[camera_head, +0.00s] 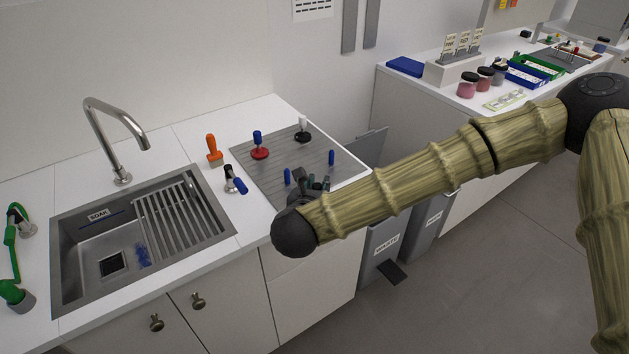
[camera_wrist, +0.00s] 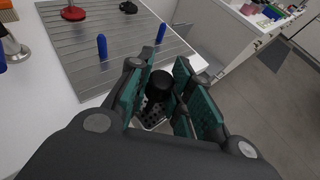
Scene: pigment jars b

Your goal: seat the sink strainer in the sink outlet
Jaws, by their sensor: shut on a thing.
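The sink strainer (camera_wrist: 152,112) is a small perforated metal basket with a black knob on top, seen in the wrist view between the green finger pads. My gripper (camera_wrist: 165,92) is shut on its knob. In the head view my gripper (camera_head: 317,184) is over the front part of the grey ribbed mat, and my arm hides the strainer. The sink outlet (camera_head: 112,263) is a dark square opening in the floor of the steel sink (camera_head: 85,245), at the left. The gripper is well to the right of the sink.
A blue bristly clump (camera_head: 144,257) lies beside the outlet. A slatted rack (camera_head: 180,215) covers the sink's right part; the tap (camera_head: 118,140) rises behind. An orange-handled brush (camera_head: 213,150) and a blue-ended tap-like fitting (camera_head: 236,182) stand between sink and mat (camera_head: 270,180).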

